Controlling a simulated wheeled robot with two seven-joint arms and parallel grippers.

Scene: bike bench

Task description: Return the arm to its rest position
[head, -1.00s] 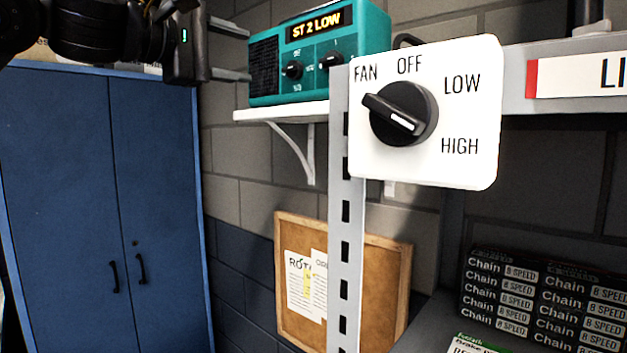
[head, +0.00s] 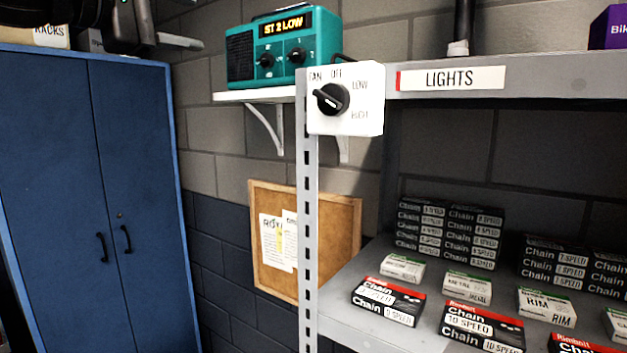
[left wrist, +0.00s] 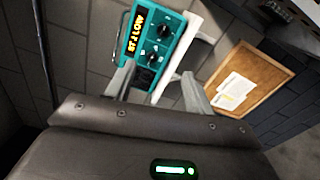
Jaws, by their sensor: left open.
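My left gripper shows partly at the top left of the head view (head: 178,40), cut off by the frame edge. In the left wrist view its two grey fingers (left wrist: 157,90) are apart with nothing between them touching. The white fan switch plate (head: 364,97) is on the shelf upright, right of the gripper and apart from it. Its black knob (head: 331,98) has a white mark pointing down and right, toward HIGH. My right gripper is not in view.
A teal radio (head: 270,48) reading "ST 2 LOW" sits on a white wall shelf (head: 258,96); it also shows beyond the fingers in the wrist view (left wrist: 160,30). A blue cabinet (head: 60,180) stands left. A cork board (head: 330,225) and grey shelving (head: 345,300) with boxes are right.

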